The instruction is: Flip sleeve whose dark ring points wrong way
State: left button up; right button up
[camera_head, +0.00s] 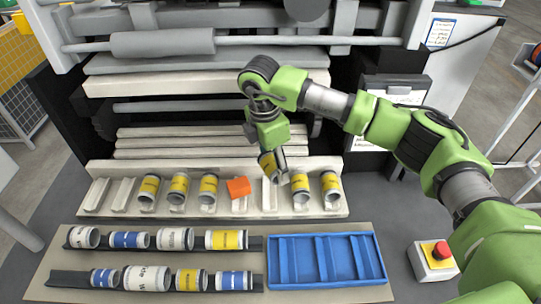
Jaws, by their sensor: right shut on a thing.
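My right gripper (272,157) is shut on a yellow-banded sleeve (267,164) and holds it tilted just above the pale cradle rack (222,213). An empty cradle slot (269,197) lies below it. Other yellow-banded sleeves stand in the rack: three on the left (148,189), (178,188), (208,188) and two on the right (300,187), (331,187). An orange block (238,187) sits in the slot left of the held sleeve. My left gripper is not in view.
In front, two dark rails (251,243) carry white, blue and yellow sleeves lying down. An empty blue divided tray (326,282) lies to their right. A red button box (437,265) stands further right. Machine rollers (163,43) rise behind.

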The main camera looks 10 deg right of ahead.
aim_at(266, 157)
jog(key=m, duration=0.1)
jog(key=w+m, duration=0.1)
jog(key=m, duration=0.3)
jog(key=shift+w+a+r+g, duration=0.2)
jog(key=shift+w+g, duration=0.1)
jog(key=shift+w, duration=0.1)
jog(key=shift+f+b, duration=3.05)
jog(key=shift+f, duration=2.2)
jog(key=o, duration=1.5)
jog(key=shift+r, duration=0.15)
jog(key=shift+r, duration=0.2)
jog(key=r, duration=0.7)
jog(key=a+r, duration=0.1)
jog(key=r, duration=0.3)
jog(key=shift+r+p, duration=1.65)
jog(key=shift+r, duration=1.55)
